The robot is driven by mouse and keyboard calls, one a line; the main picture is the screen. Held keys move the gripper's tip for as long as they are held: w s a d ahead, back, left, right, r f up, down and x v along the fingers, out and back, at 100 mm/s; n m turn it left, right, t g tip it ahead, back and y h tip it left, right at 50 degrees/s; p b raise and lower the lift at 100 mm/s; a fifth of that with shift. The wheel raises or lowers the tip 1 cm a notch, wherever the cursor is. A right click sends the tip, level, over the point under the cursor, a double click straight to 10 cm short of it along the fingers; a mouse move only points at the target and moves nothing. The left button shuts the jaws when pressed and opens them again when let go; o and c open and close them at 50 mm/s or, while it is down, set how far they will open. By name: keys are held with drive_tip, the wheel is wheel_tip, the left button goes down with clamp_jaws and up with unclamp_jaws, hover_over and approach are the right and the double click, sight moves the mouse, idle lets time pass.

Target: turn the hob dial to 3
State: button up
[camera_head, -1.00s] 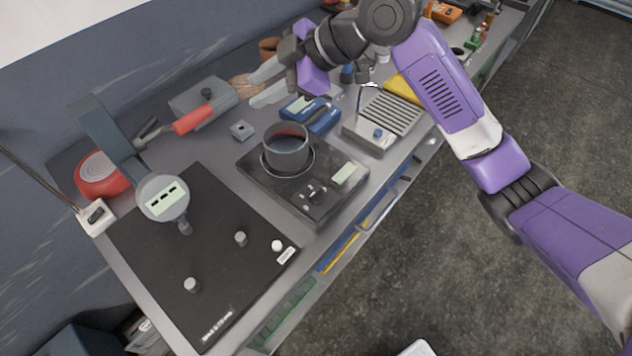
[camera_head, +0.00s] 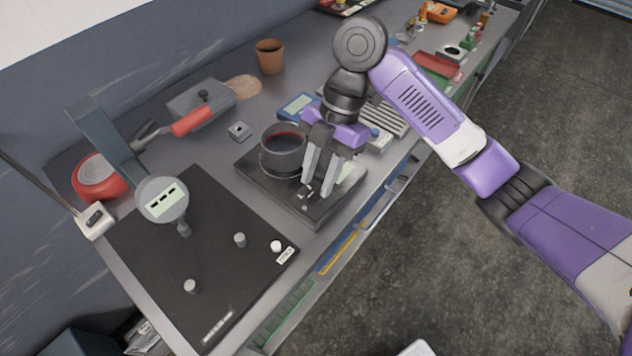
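The hob (camera_head: 255,180) is a dark flat unit on the bench with a dark pot (camera_head: 280,158) of reddish contents on it. Its dial (camera_head: 306,193) is on the front panel, right of the pot, and is largely hidden by my fingers. The dial's setting is not readable. A pale display (camera_head: 346,172) is beside it, partly behind my gripper. My gripper (camera_head: 318,187) points down over the dial, its two grey fingers a little apart. I cannot tell whether they touch the dial.
A black board with small pegs (camera_head: 215,260) and a round gauge (camera_head: 162,200) is at the left. A ribbed tray (camera_head: 385,118) and a blue device (camera_head: 297,106) are close behind my gripper. The bench's front edge is near.

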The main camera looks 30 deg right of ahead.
sight(314, 194)
drive_tip(key=shift+x, duration=1.05)
clamp_jaws()
